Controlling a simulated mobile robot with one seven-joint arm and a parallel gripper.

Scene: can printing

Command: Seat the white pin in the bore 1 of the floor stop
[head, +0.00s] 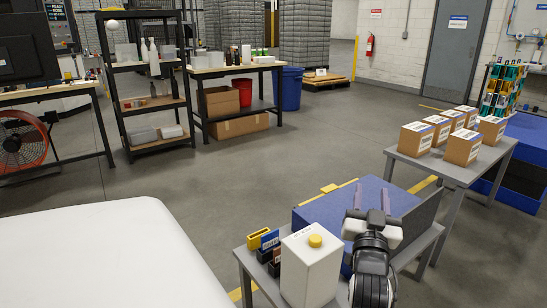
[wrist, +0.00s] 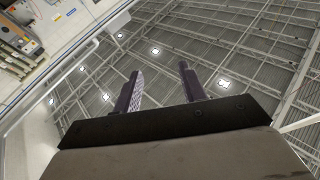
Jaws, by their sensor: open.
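My gripper (wrist: 160,71) is open in the wrist view, with two dark fingers apart and nothing between them. It points up toward the ceiling. In the head view my gripper (head: 372,197) stands at the lower right, in front of a blue flat-topped block. I cannot make out the white pin or the floor stop with its bore 1 in either view.
The blue block (head: 325,213) and a white container with a yellow cap (head: 310,268) are on a grey table, beside small dark bins (head: 267,250). A second grey table (head: 400,165) holds several cartons. A white surface (head: 110,255) fills the lower left. Open floor lies beyond.

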